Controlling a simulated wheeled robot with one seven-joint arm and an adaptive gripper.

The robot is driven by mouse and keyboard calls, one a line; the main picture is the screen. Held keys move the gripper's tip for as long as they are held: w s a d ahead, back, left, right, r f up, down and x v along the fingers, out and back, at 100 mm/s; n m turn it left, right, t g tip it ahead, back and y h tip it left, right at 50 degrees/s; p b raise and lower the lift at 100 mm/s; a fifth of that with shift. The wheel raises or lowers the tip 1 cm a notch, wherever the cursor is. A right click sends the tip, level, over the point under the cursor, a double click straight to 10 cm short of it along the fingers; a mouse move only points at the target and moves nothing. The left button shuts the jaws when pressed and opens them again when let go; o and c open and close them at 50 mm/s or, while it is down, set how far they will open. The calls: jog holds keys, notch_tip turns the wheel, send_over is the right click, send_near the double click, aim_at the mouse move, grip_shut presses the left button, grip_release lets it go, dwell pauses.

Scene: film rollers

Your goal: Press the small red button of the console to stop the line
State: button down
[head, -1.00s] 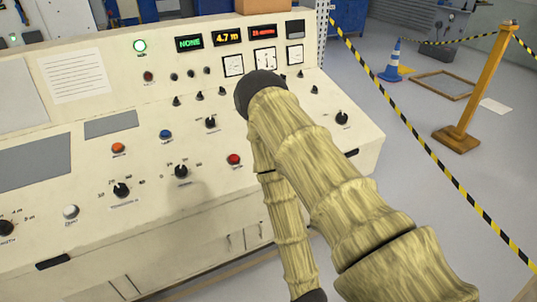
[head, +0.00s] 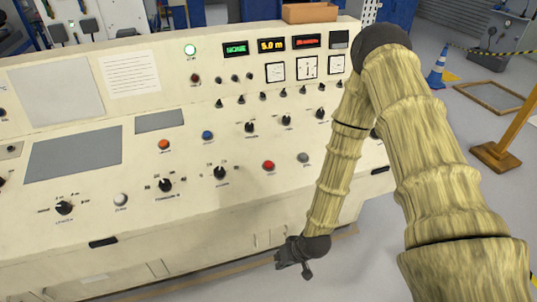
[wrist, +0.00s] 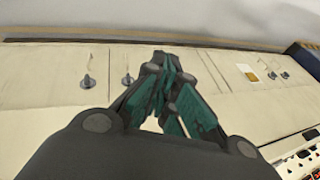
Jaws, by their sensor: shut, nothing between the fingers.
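The red button (head: 268,166) is a small round knob on the sloped top of the beige console (head: 100,215), near its front edge. A smaller dark red button or lamp (head: 195,78) is higher up, under the green lamp. My gripper (head: 283,262) hangs in front of the console's front face, below and slightly right of the red button, clear of it. In the wrist view my gripper (wrist: 165,62) has its fingers together with nothing held. The red button cannot be made out in the wrist view.
Around the red button are a grey button (head: 304,158), a black knob (head: 219,173), a blue button (head: 207,135) and an orange button (head: 163,145). My arm covers the console's right end. A wooden post (head: 505,145) and a blue cone (head: 436,66) stand at right.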

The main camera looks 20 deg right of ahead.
jog(key=w+r+t+p, duration=0.1)
jog(key=w+r, duration=0.4)
jog(key=w+r+t+y+p, duration=0.1)
jog(key=w+r+p, duration=0.1)
jog(key=w+r, duration=0.3)
jog(key=w+d+r+t+p, duration=0.1)
jog(key=w+r+p, duration=0.1)
jog(key=w+r, duration=0.3)
jog(key=shift+w+d+r+y, duration=0.1)
jog(key=shift+w+r+y, duration=0.1)
jog(key=shift+y, duration=0.2)
jog(key=w+d+r+t+p, duration=0.3)
jog(key=w+d+r+p, duration=0.1)
jog(key=w+r, duration=0.7)
notch_tip(320, 180, up, 3)
jog(key=shift+w+d+r+y, duration=0.1)
jog(key=shift+w+d+y, duration=0.1)
jog(key=shift+y, duration=0.2)
jog(key=b, duration=0.5)
send_over(271, 164)
jog(key=f, duration=0.7)
jog(key=shift+s+f, duration=0.25)
jog(key=shift+s, duration=0.05)
jog(key=shift+w+f+b, duration=0.25)
jog(key=shift+f+b, duration=0.25)
jog(key=shift+f, duration=0.05)
jog(key=shift+f, duration=0.15)
jog(key=shift+f+b, duration=0.3)
jog(key=shift+b, duration=0.15)
